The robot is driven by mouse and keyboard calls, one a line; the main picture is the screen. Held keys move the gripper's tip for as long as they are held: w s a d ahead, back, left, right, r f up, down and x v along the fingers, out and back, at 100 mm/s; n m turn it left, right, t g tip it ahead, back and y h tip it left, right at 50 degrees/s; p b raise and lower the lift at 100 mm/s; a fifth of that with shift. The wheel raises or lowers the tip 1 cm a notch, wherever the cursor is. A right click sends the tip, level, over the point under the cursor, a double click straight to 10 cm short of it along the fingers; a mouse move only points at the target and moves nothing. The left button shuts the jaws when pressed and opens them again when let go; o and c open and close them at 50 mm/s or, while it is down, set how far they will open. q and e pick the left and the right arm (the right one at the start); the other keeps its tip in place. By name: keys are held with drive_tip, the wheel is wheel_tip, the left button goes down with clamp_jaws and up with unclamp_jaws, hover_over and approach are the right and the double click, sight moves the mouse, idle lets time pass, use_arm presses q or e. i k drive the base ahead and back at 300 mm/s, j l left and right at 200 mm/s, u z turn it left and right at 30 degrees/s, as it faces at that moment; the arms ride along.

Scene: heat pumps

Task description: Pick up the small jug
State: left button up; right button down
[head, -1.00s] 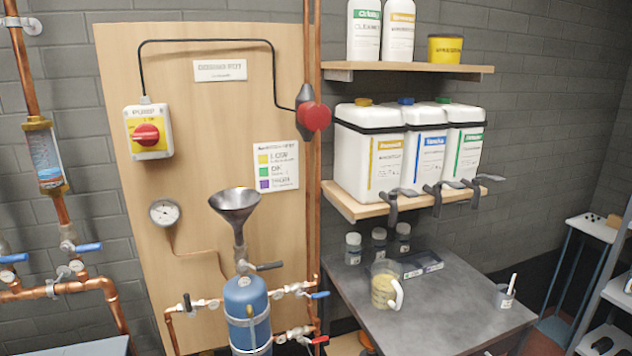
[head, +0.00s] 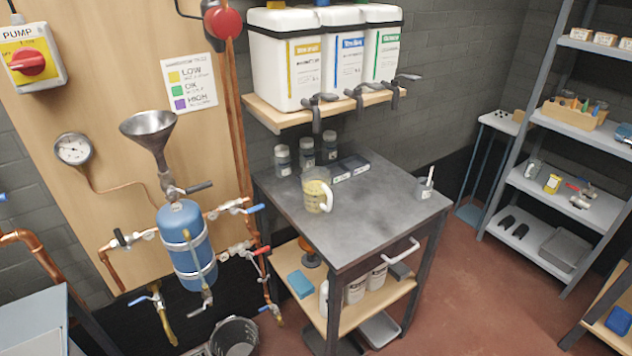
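The small jug (head: 317,195) is a clear jug with a white handle on its right side and yellowish markings or contents; I cannot tell which. It stands upright on the grey top of the workbench (head: 375,205), near the bench's left front part. Neither of my grippers is in the head view.
A cup (head: 424,190) is at the right corner. White canisters with taps (head: 345,55) overhang the back. A bucket (head: 236,338) is on the floor. Red floor (head: 470,290) to the right is clear.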

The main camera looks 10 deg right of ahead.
sight(316, 180)
drive_tip(key=l+u, duration=0.2)
drive_tip(key=l, duration=0.25)
drive_tip(key=k+l+u, duration=0.2)
drive_tip(key=l, duration=0.2)
drive_tip(key=l+u, duration=0.2)
drive_tip(key=l, duration=0.25)
